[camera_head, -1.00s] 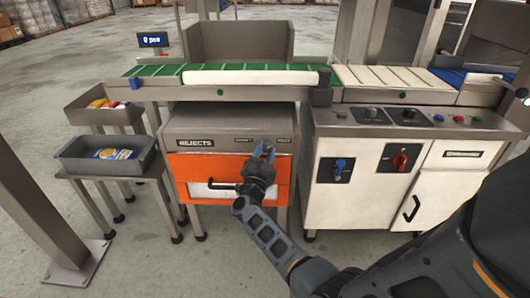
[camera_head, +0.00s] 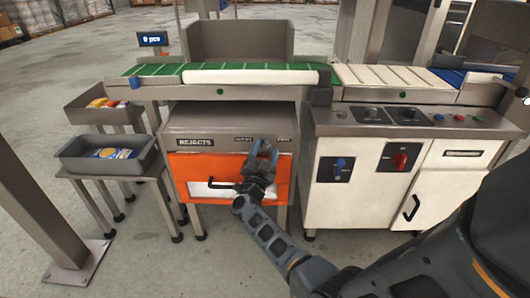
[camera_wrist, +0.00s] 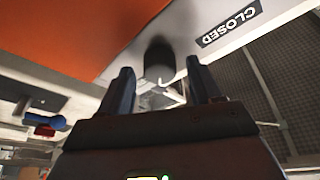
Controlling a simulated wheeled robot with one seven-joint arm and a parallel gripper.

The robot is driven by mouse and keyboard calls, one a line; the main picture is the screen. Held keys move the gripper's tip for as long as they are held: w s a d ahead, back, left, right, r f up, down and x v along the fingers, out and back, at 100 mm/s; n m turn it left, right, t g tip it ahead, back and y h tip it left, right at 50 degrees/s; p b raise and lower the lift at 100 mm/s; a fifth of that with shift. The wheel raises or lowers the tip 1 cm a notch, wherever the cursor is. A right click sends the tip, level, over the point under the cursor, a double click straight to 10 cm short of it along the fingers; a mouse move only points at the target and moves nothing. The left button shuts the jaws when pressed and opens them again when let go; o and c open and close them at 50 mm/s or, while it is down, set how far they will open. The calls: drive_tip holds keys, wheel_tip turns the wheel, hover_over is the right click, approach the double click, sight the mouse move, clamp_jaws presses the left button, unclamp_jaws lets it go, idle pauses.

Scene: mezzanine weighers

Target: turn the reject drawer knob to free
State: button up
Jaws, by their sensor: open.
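The reject cabinet carries a REJECTS label and an orange drawer (camera_head: 210,165) with a black handle. My gripper (camera_head: 265,148) is in front of the panel strip above the drawer, near two small labels too blurred to read. It hides the knob in the head view. In the wrist view a dark round knob (camera_wrist: 157,60) shows ahead, between the two open fingers of my gripper (camera_wrist: 158,72). I see no finger clearly touching it. A CLOSED label (camera_wrist: 229,26) is on the pale panel beside it. Which way the knob points cannot be told.
A green-belted conveyor (camera_head: 160,71) runs above the cabinet. A white cabinet (camera_head: 360,205) with blue and red knobs stands to the right. A grey bin (camera_head: 85,164) on a stand is at left, beside a steel post (camera_head: 40,180).

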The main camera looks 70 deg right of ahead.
drive_tip(key=p+v, duration=0.1)
drive_tip(key=v, duration=0.7)
drive_tip(key=shift+d, duration=0.1)
idle(0.4)
drive_tip(key=s+a+r+n+t+y, duration=0.35)
drive_tip(key=s+a+n+y, duration=0.3)
drive_tip(key=a, duration=0.45)
drive_tip(key=s+a+r+n+t+y, duration=0.3)
drive_tip(key=s+a+n+t+y, duration=0.25)
drive_tip(key=s+a+n, duration=0.35)
drive_tip(key=s+a+r+n+t+y, duration=0.35)
drive_tip(key=s+a+n+y, duration=0.3)
drive_tip(key=a, duration=0.55)
drive_tip(key=s+a+r+n+g+y, duration=0.1)
drive_tip(key=s+a+r+y, duration=0.1)
drive_tip(key=s+a+r, duration=0.25)
wheel_tip(320, 180, up, 16)
drive_tip(key=p, duration=1.6)
drive_tip(key=shift+s+d, duration=0.35)
drive_tip(key=shift+d, duration=0.15)
